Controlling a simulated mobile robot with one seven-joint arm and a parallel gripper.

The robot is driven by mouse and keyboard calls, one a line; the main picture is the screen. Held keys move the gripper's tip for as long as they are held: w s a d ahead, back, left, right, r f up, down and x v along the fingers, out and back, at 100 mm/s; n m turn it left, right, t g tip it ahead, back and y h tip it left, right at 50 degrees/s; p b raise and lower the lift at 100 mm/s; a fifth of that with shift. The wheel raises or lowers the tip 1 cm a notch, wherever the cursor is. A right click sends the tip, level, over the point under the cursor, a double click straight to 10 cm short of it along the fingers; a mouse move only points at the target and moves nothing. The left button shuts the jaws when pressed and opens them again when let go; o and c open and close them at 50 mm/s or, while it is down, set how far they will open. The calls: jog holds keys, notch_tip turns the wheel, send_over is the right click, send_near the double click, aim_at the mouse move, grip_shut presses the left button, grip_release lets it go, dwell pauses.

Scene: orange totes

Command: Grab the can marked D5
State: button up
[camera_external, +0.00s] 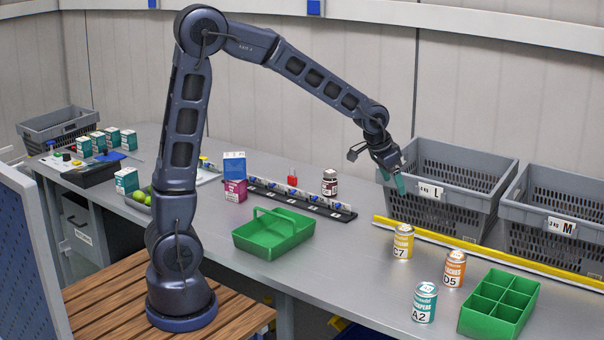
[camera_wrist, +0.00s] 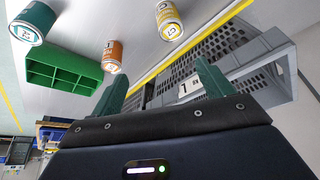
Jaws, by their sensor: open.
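The can marked D5 (camera_external: 453,269) is orange with a white band and stands upright on the grey table, between the yellow can marked C7 (camera_external: 403,242) and the teal can marked A2 (camera_external: 424,302). In the wrist view the D5 can (camera_wrist: 112,56) is near the top, left of the C7 can (camera_wrist: 169,22) and right of the A2 can (camera_wrist: 31,24). My gripper (camera_external: 394,183) is open and empty, above and behind the cans, in front of the grey tote marked L. Its green fingers also show in the wrist view (camera_wrist: 162,92).
A green divided tray (camera_external: 500,305) stands right of the D5 can. A yellow strip (camera_external: 500,258) runs behind the cans, before the grey totes L (camera_external: 453,190) and M (camera_external: 560,222). A green carrier (camera_external: 272,235) stands left, with clear table between it and the cans.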

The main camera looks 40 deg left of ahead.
aim_at(455, 254)
jog(key=d+f, duration=0.6)
jog(key=d, duration=0.1)
jog(key=w+d+f+m, duration=0.1)
jog(key=d+f, duration=0.5)
jog(key=d+f+m, duration=0.1)
jog(key=d+f, duration=0.4)
jog(key=d, duration=0.2)
jog(key=shift+w+d+f+g+h, duration=0.35)
jog(key=shift+w+f+g+h, duration=0.05)
jog(key=shift+s+x, duration=0.15)
jog(key=shift+x, duration=1.15)
jog(key=shift+s+x, duration=0.15)
jog(key=shift+x, duration=1.15)
jog(key=shift+f, duration=0.1)
jog(key=c, duration=1.3)
